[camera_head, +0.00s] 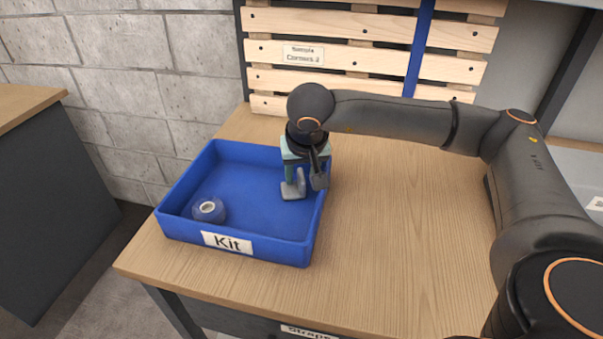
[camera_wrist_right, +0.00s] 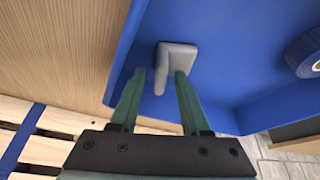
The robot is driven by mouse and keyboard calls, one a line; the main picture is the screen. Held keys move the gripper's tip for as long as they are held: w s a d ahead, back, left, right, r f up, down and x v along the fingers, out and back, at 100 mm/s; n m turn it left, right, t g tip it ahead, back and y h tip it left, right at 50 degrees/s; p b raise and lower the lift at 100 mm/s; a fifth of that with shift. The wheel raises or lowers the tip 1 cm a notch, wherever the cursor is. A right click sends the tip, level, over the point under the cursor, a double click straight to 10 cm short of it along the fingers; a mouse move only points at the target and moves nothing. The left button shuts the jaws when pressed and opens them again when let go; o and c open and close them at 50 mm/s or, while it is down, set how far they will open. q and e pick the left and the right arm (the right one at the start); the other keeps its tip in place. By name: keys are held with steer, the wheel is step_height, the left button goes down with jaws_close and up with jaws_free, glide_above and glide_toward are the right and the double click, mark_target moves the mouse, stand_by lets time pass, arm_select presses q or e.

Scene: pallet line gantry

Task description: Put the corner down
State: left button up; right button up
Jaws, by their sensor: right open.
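The corner (camera_head: 294,188) is a small grey L-shaped piece standing in the right part of the blue kit tray (camera_head: 240,247), near its right wall. In the right wrist view the corner (camera_wrist_right: 178,56) rests on the blue tray floor (camera_wrist_right: 220,30). My right gripper (camera_head: 304,176) reaches down into the tray at the corner. My left gripper is out of view.
A roll of blue tape (camera_head: 209,209) lies in the left part of the tray. A wooden slatted pallet (camera_head: 370,55) with a blue strap and a sample label stands behind the table. The wooden tabletop (camera_head: 400,230) right of the tray is clear beneath my right arm.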

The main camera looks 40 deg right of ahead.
steer(key=p+v, duration=0.1)
steer(key=v, duration=1.1)
steer(key=shift+p, duration=0.3)
steer(key=shift+a, duration=0.1)
